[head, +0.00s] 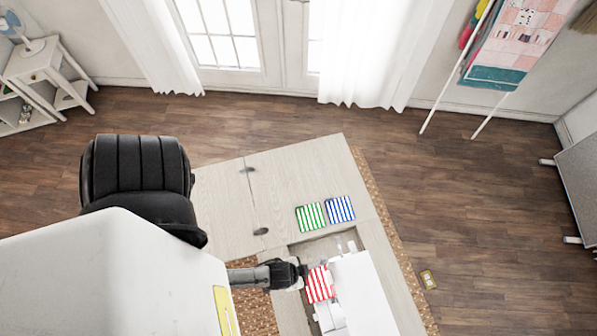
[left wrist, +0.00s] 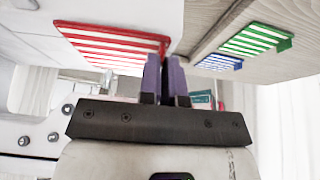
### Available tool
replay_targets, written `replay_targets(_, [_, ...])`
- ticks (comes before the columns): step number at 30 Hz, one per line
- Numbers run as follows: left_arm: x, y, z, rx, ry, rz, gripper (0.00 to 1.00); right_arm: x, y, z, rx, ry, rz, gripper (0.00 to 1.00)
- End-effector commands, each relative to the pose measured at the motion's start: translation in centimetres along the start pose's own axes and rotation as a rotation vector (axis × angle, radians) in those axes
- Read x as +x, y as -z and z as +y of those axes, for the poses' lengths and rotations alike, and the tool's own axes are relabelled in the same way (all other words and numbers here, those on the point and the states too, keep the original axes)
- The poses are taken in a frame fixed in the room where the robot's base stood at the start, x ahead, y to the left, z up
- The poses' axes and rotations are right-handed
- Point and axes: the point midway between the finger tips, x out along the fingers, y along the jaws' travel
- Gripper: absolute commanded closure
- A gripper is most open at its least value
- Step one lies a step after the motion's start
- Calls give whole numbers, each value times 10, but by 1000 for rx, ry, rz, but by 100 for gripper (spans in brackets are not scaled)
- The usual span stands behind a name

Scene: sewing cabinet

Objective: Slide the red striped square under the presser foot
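The red striped square (head: 320,284) lies by the left side of the white sewing machine (head: 362,295) in the head view. It also shows at the upper left of the left wrist view (left wrist: 112,48). My left gripper (head: 298,272) is at the square's left edge. In the left wrist view its purple fingers (left wrist: 165,75) are close together, right at one corner of the square. I see no clear sign that they pinch it. The presser foot cannot be made out in either view. My right gripper is out of view.
A green striped square (head: 310,216) and a blue striped square (head: 340,208) lie side by side on the pale cabinet top (head: 300,175), beyond the machine's recess. The far part of the cabinet top is clear.

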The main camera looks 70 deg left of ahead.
Motion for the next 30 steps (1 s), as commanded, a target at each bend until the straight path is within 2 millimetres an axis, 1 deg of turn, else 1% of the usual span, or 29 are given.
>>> replay_targets(3, [-1, 0, 0, 0, 0, -1, 100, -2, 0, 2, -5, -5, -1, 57])
replay_targets(10, [3, 3, -2, 0, 1, 0, 100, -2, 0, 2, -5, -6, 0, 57])
replay_targets(16, [7, 4, -4, 0, 1, -1, 100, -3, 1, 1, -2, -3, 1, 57])
replay_targets(30, [8, 4, -4, 0, 0, -1, 100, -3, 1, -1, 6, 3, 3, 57])
